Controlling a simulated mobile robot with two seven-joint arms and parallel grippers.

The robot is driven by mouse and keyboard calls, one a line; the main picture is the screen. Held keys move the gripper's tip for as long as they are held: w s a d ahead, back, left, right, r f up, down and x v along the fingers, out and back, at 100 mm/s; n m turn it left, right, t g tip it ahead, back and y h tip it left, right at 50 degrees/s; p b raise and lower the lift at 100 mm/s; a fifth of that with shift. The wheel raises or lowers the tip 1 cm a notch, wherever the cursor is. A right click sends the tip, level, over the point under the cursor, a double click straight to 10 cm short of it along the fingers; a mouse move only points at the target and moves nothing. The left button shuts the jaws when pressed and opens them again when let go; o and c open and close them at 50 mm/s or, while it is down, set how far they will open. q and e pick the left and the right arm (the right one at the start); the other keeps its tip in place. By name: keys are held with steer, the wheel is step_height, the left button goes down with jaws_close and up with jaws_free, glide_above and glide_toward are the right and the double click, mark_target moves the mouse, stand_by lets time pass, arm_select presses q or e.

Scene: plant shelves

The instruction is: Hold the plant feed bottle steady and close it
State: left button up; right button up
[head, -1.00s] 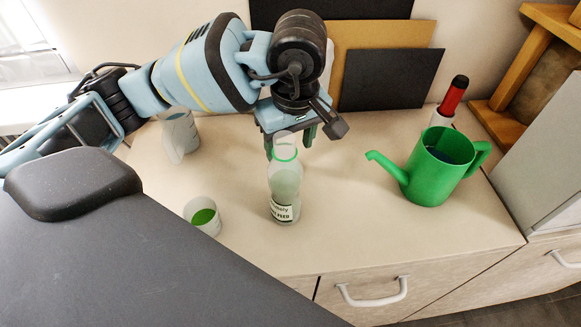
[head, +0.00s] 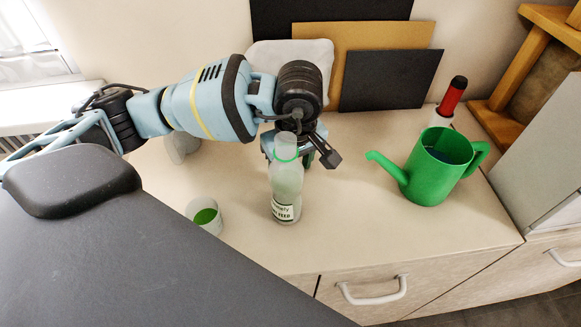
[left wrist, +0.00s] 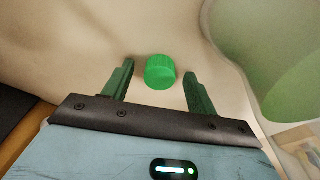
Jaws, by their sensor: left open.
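The plant feed bottle (head: 286,190) stands upright on the counter, translucent, with a white label and a green ring at its uncapped neck. A green ridged cap (left wrist: 160,72) shows in the left wrist view, between and just beyond the fingertips of my left gripper (left wrist: 158,80). The fingers are open and apart from the cap. In the head view my left gripper (head: 293,158) is low behind the bottle, which hides part of it and the cap. A large pale green translucent shape at the right of the wrist view looks like the bottle. My right gripper is not in view.
A green watering can (head: 437,172) stands to the right, with a red and black tool (head: 452,97) behind it. A white cup with green contents (head: 206,216) is left of the bottle. Dark and tan boards (head: 388,80) lean on the wall.

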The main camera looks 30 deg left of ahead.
arm_select(q)
steer(key=c, duration=1)
steer(key=shift+r, duration=0.1)
steer(key=shift+c, duration=0.2)
step_height(320, 180, up, 10)
